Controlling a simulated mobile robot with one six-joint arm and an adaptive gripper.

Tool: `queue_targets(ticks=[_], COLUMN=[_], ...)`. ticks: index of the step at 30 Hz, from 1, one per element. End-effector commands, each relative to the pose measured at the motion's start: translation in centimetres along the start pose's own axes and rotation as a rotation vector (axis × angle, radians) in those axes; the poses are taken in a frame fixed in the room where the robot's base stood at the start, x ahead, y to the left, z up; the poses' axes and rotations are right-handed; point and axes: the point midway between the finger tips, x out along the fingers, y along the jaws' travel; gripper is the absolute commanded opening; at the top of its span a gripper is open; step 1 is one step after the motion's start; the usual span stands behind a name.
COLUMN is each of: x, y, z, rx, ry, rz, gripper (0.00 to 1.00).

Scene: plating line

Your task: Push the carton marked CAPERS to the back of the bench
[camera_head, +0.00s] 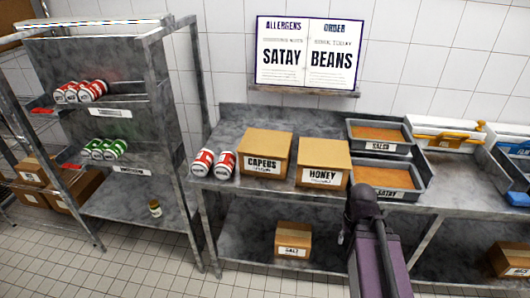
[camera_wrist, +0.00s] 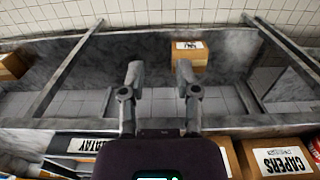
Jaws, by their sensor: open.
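The CAPERS carton (camera_head: 264,154) is a closed brown box with a white label on the bench top (camera_head: 235,117), with bare bench behind it. It stands left of the HONEY carton (camera_head: 323,164), with a narrow gap between them. In the wrist view the CAPERS carton (camera_wrist: 282,160) is partly cut off at the bottom right. My gripper (camera_wrist: 158,70) is open and empty, its two fingers apart over the area in front of the bench and lower shelf. It touches neither carton. In the head view my purple arm hides most of the gripper.
Two trays (camera_head: 383,178) of brown food lie right of HONEY. A SALT carton (camera_head: 294,240) sits on the lower shelf. A metal rack (camera_head: 120,100) stands at left.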

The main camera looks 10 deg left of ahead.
Motion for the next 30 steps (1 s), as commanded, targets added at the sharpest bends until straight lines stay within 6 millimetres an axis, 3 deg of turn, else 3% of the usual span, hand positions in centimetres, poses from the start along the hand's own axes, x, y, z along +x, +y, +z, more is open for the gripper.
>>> queue_targets(ticks=[12,17,23,30], x=[0.0,0.1,1.0,2.4], y=[0.0,0.0,-0.1,-0.8], z=[0.0,-0.1,-1.2,-4.5], rx=[0.0,-0.011,-0.105,-0.392], ry=[0.0,0.005,0.046,0.147], rz=[0.0,0.007,0.076,0.283], gripper=[0.41,0.0,0.0,0.0])
